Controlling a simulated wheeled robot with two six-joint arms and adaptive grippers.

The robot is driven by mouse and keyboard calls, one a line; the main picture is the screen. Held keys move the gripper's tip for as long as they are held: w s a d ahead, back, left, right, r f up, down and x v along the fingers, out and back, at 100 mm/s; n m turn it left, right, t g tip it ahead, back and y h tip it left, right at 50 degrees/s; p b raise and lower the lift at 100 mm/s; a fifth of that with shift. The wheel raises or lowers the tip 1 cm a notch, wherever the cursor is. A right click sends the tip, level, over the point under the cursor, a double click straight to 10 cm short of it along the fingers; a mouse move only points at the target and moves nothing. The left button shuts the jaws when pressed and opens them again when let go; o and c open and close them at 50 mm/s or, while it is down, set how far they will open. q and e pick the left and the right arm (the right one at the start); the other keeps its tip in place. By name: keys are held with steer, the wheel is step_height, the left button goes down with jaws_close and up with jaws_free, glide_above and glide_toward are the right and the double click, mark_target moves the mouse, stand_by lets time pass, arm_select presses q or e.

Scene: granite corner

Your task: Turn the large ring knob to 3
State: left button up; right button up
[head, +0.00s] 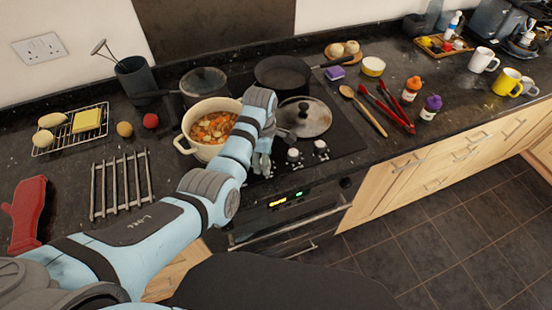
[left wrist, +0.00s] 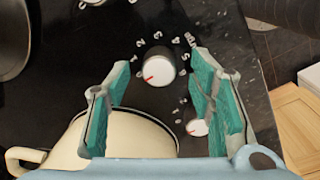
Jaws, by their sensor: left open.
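White control knobs with dark bases sit on the black hob; two (head: 293,156) (head: 321,148) show clearly in the head view, right of my left gripper (head: 262,162). In the left wrist view one knob (left wrist: 158,69) stands between and beyond the open fingers of my left gripper (left wrist: 161,63). Its red mark points to the lower left, and printed numbers arc around its far side. A second knob (left wrist: 197,127) is nearer, close to the right finger. I cannot tell which is the large ring knob. The fingers appear empty. My right gripper is out of view.
A cream pot of soup (head: 211,128) stands close left of the gripper and fills the lower left of the wrist view. A glass lid (head: 304,117) lies behind the knobs. A dark pan (head: 283,74) and a saucepan (head: 203,82) stand behind. The oven front (head: 285,215) is below.

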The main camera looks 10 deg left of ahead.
arm_select(q)
steer(key=shift+w+a+f, duration=0.1)
steer(key=shift+w+f, duration=0.15)
steer(key=shift+f, duration=0.6)
steer(key=shift+s+r, duration=0.15)
steer(key=shift+s, duration=0.05)
steer(key=shift+s+r, duration=0.1)
steer(key=shift+c, duration=1.3)
steer(key=c, duration=0.9)
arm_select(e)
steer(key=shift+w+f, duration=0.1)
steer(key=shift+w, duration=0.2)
